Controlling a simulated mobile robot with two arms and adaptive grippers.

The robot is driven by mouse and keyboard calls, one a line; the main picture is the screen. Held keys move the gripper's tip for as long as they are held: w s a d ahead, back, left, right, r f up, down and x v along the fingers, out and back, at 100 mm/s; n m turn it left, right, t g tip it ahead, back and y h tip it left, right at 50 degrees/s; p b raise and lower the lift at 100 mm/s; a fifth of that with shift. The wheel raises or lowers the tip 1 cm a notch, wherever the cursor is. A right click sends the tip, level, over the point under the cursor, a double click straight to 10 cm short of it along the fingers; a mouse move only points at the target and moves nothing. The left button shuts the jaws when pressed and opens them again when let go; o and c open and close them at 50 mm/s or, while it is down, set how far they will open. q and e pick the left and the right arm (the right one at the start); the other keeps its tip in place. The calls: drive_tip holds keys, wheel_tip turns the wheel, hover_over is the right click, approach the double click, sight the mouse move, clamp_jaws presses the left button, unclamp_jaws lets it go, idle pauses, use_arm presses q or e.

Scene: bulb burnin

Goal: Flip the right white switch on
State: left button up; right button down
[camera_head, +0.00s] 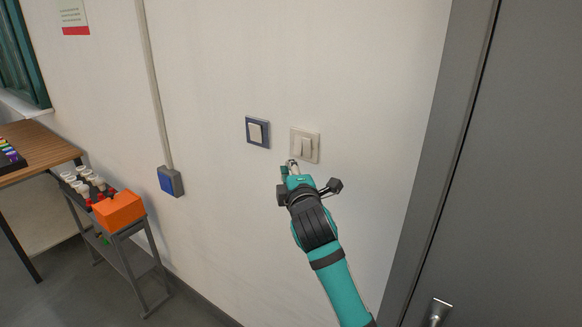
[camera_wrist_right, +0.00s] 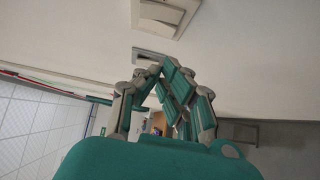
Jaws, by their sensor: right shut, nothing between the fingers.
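A white double switch (camera_head: 305,145) with two rockers side by side is on the wall in the head view. To its left is a switch with a dark blue frame and one white rocker (camera_head: 256,132). My right gripper (camera_head: 292,165) is shut and empty, its fingertips just in front of the lower left of the white switch. I cannot tell whether they touch it. In the right wrist view the closed fingers (camera_wrist_right: 152,72) are below a white switch (camera_wrist_right: 165,14) seen at the top, with another switch (camera_wrist_right: 152,56) behind the fingertips. My left gripper is not in view.
A grey door frame (camera_head: 440,150) and door stand at the right, with a handle (camera_head: 438,308). At the left are a blue wall socket (camera_head: 170,181), a small cart (camera_head: 130,240) with an orange box (camera_head: 118,210) and several bulbs, and a wooden table (camera_head: 45,148).

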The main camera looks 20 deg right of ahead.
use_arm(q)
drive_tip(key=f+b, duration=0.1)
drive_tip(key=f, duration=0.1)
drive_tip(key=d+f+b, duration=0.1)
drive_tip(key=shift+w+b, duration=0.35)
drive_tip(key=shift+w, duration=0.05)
use_arm(e)
drive_tip(key=s+f, duration=0.1)
drive_tip(key=s, duration=0.6)
drive_tip(key=shift+s+f, duration=0.25)
